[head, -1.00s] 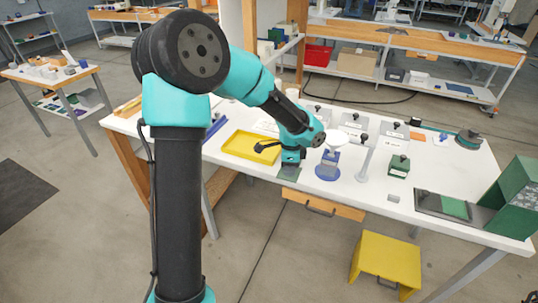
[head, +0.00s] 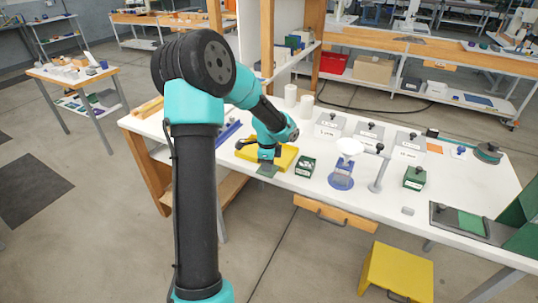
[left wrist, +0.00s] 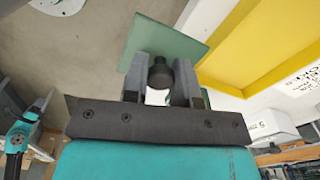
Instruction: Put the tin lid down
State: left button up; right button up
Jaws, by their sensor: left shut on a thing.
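The tin lid (head: 268,171) is a flat dark green plate with a black knob. My left gripper (head: 267,157) is shut on the knob, with the plate below the fingers near the table's front edge. In the left wrist view the knob is between the two fingers (left wrist: 160,80) and the green plate of the lid (left wrist: 175,45) shows past them. I cannot tell whether the lid touches the table. The open green tin (head: 305,168), with things inside, stands just right of the lid.
A yellow tray (head: 288,160) lies right behind the lid, partly hidden by my arm. Another green tin with a knobbed lid (head: 414,178) stands further right. White table shows between them.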

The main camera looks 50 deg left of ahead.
pick_arm(q)
jog(key=w+a, duration=0.3)
jog(key=a, duration=0.1)
jog(key=w+a+f, duration=0.1)
jog(key=w+a, duration=0.6)
jog(key=a, duration=0.1)
jog(key=shift+w+f, duration=0.25)
jog(key=shift+w, duration=0.05)
jog(key=shift+f, duration=1.75)
jog(key=shift+f, duration=0.1)
jog(key=o, duration=0.9)
notch_tip(320, 180, up, 12)
jog(key=shift+r, duration=0.15)
